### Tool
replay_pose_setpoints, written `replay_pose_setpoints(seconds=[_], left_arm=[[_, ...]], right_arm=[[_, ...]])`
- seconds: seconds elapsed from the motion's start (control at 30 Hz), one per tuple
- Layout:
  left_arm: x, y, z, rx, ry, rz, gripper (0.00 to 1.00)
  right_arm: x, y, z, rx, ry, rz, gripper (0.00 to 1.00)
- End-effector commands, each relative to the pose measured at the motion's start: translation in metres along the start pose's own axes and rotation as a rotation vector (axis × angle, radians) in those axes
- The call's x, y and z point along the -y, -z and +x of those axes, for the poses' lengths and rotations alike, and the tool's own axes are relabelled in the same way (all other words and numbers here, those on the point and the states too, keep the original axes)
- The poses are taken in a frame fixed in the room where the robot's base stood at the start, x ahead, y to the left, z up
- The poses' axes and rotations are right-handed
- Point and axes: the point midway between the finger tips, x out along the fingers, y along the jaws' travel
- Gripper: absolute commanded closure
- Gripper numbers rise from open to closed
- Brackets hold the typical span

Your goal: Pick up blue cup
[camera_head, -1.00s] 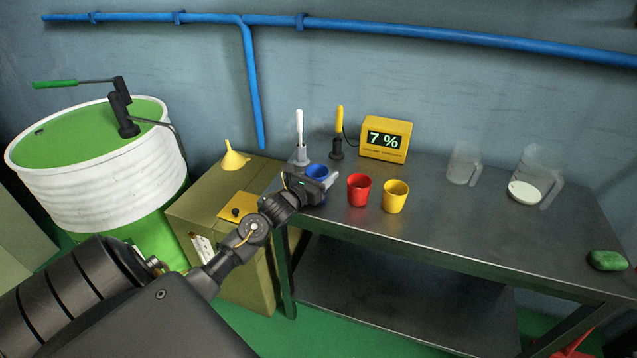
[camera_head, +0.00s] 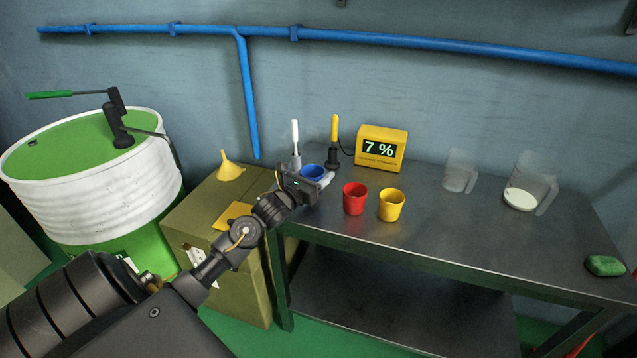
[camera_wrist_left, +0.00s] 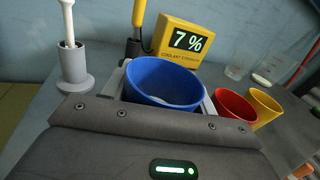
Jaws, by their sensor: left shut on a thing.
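The blue cup (camera_head: 313,172) is at the left end of the metal table, in the grip of my left gripper (camera_head: 318,180). In the left wrist view the blue cup (camera_wrist_left: 165,82) stands upright between the two fingers of my left gripper (camera_wrist_left: 163,88), which are shut on it. Its rim and inside show; its lower part is hidden behind the gripper body. I cannot tell whether its base touches the table. My right gripper is not in view.
A red cup (camera_head: 354,199) and a yellow cup (camera_head: 391,205) stand just right of the blue cup. Behind are a white-handled tool (camera_head: 295,140), a yellow-handled tool (camera_head: 334,135) and a yellow display (camera_head: 381,149) reading 7 %. Clear jugs (camera_head: 459,172) stand further right. The table's middle (camera_head: 455,225) is clear.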

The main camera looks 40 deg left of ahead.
Motion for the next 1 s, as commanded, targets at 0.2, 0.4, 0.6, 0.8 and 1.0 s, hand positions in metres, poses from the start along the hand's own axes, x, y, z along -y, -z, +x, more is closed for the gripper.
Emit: replay_pose_setpoints(seconds=[0.2,0.4,0.6,0.8,1.0], left_arm=[[0.005,-0.023,-0.02,0.0,0.002,0.001,0.66],[0.01,-0.046,-0.039,0.001,0.002,0.003,0.66],[0.015,-0.061,-0.062,-0.001,0.002,0.002,0.66],[0.019,-0.072,-0.085,-0.002,0.002,0.002,0.66],[0.023,-0.081,-0.105,-0.001,0.001,0.001,0.66]], right_arm=[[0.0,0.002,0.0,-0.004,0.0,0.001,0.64],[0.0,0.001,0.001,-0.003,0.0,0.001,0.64],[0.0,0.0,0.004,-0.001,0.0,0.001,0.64],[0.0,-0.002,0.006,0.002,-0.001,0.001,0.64],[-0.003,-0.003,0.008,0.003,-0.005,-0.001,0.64]])
